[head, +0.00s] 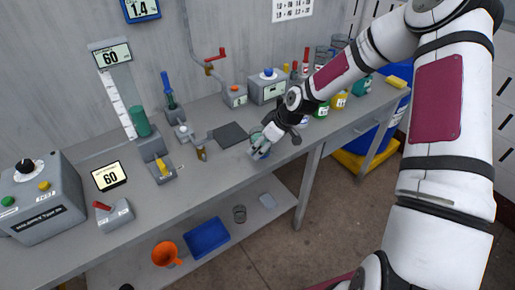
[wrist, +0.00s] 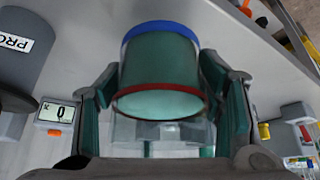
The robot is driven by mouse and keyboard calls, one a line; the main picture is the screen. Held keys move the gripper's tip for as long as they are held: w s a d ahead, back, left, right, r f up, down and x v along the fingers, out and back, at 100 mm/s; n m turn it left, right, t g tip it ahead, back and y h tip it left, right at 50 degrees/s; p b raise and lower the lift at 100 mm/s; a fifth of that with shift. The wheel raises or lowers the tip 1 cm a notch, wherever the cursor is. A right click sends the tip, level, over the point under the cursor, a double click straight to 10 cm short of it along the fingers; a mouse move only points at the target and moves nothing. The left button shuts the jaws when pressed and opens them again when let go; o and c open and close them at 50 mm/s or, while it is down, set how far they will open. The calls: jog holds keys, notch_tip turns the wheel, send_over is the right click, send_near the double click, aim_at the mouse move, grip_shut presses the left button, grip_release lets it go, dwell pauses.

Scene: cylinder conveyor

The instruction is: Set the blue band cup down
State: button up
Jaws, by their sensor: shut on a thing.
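The blue band cup (wrist: 160,70) is green and see-through, with a blue band at one end and a red band at the other. My gripper (wrist: 162,78) is shut on it, one dark green pad on each side. In the head view, my gripper (head: 261,148) is at the front part of the grey bench (head: 225,170), just right of a dark square mat (head: 229,134). The cup (head: 262,154) is mostly hidden there by the gripper. I cannot tell whether it touches the bench.
A small brown-topped bottle (head: 201,153) and grey lever devices stand left of the mat. Coloured bottles (head: 339,100) stand to the right, beneath my arm. A lower shelf holds a blue tray (head: 207,237) and an orange funnel (head: 166,254). The bench's front edge is close to my gripper.

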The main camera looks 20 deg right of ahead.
jog(key=shift+w+a, duration=0.15)
jog(key=shift+w, duration=0.85)
jog(key=shift+w+f, duration=0.25)
jog(key=shift+f+p, duration=0.3)
jog(key=shift+f, duration=1.3)
jog(key=shift+f, duration=0.15)
jog(key=o, duration=1.3)
jog(key=shift+o, duration=0.2)
